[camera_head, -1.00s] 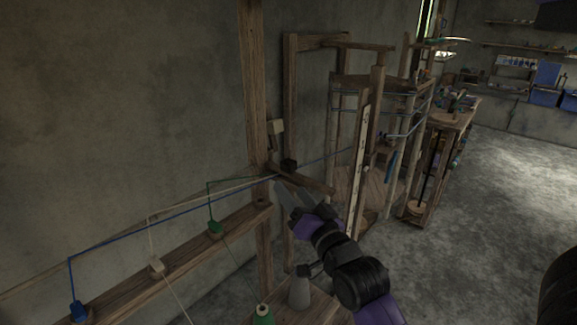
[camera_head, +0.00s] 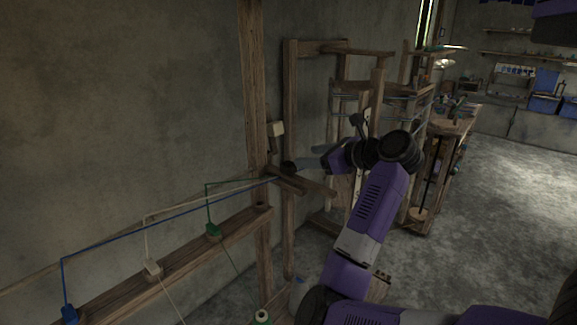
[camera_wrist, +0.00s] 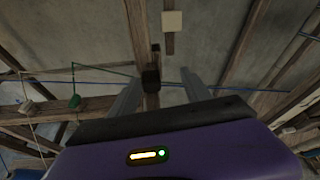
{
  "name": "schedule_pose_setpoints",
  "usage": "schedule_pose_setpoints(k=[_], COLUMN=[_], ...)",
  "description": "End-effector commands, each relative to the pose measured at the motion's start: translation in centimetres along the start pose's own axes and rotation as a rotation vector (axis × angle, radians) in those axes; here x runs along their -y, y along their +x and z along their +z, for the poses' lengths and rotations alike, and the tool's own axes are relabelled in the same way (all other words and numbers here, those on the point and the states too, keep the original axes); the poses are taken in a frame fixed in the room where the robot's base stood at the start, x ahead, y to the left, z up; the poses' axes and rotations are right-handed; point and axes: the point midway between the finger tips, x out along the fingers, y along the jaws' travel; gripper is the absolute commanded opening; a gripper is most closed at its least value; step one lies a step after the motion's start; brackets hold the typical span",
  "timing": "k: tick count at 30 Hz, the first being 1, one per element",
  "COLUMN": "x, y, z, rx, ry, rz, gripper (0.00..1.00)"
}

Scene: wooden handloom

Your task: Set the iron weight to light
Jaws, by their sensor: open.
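A small dark block, which looks like the iron weight (camera_head: 288,168), sits at the wooden arm jutting from the post. In the wrist view the dark weight (camera_wrist: 151,78) shows between my finger tips, nearer the left finger. My gripper (camera_wrist: 161,76) is open, and nothing is seen clamped in it. In the head view my gripper (camera_head: 305,166) reaches in from the right, its tips close to the weight. I cannot tell whether they touch it. No light or heavy marking can be read.
Blue and green threads run left over a wooden rail (camera_head: 190,255) with coloured tensioners. A wooden frame (camera_head: 340,90) stands behind my arm. The floor at right is open.

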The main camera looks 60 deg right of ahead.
Motion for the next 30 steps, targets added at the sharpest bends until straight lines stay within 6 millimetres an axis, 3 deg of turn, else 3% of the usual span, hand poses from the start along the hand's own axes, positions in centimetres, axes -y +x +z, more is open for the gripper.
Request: schedule_pose_setpoints(k=[8, 21, 30], x=[-1.8, -2.2, -2.2], y=[0.6, 6.6, 7.8], z=[-1.0, -1.2, -1.2], rx=[-0.041, -0.041, -0.040], ry=[0.154, 0.152, 0.150], rz=[0.073, 0.071, 0.068], gripper=[0.56, 0.56, 0.56])
